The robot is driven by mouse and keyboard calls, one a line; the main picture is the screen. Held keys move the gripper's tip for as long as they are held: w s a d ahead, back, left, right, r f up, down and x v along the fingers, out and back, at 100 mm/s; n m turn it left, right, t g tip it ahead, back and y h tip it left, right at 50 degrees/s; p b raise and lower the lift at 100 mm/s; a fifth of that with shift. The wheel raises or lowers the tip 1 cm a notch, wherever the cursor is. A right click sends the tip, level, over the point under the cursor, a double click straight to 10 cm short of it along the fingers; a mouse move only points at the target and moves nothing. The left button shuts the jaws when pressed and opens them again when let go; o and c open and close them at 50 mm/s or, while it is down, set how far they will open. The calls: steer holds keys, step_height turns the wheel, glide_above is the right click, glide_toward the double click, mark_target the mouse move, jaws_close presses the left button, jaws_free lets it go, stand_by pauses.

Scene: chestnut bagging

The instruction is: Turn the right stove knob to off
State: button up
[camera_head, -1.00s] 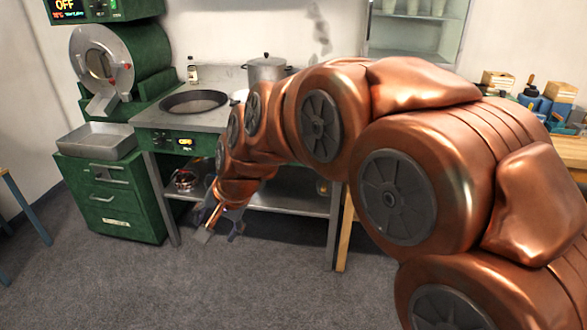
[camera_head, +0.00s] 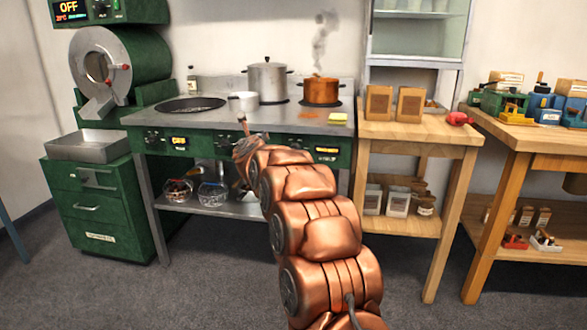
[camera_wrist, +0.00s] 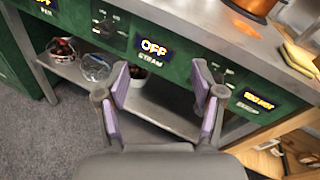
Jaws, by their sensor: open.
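The stove (camera_head: 343,150) has a green front panel with small displays and dark knobs. In the wrist view a display reading OFF (camera_wrist: 154,47) sits above the word STEAM, with a dark knob (camera_wrist: 105,28) to its left. The right display (camera_wrist: 260,101) is lit with yellow-orange text too blurred to read for certain. I see no clear right knob; my right finger covers the panel just left of that display. My gripper (camera_wrist: 160,85) is open and empty in front of the panel. In the head view my arm hides the middle of the panel.
Glass bowls (camera_head: 212,193) sit on the shelf below. A wooden table (camera_head: 400,130) adjoins on the right. The floor in front is clear.

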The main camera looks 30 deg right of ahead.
steer(key=d+f+m+g+h+b, duration=0.2)
steer(key=d+f+m+h+b, duration=0.35)
steer(key=d+f+m, duration=0.6)
steer(key=shift+n+h, duration=0.45)
steer(key=shift+n, duration=0.1)
steer(key=w+d+p, duration=0.1)
steer(key=d+p, duration=0.1)
steer(key=w+d+r+p, duration=0.1)
steer(key=w+d, duration=0.1)
steer(key=w+d+r+p, duration=0.1)
steer(key=w+d+p, duration=0.1)
steer(key=d, duration=0.1)
steer(key=shift+w+p, duration=0.15)
steer(key=shift+p, duration=0.2)
steer(key=c, duration=1.1)
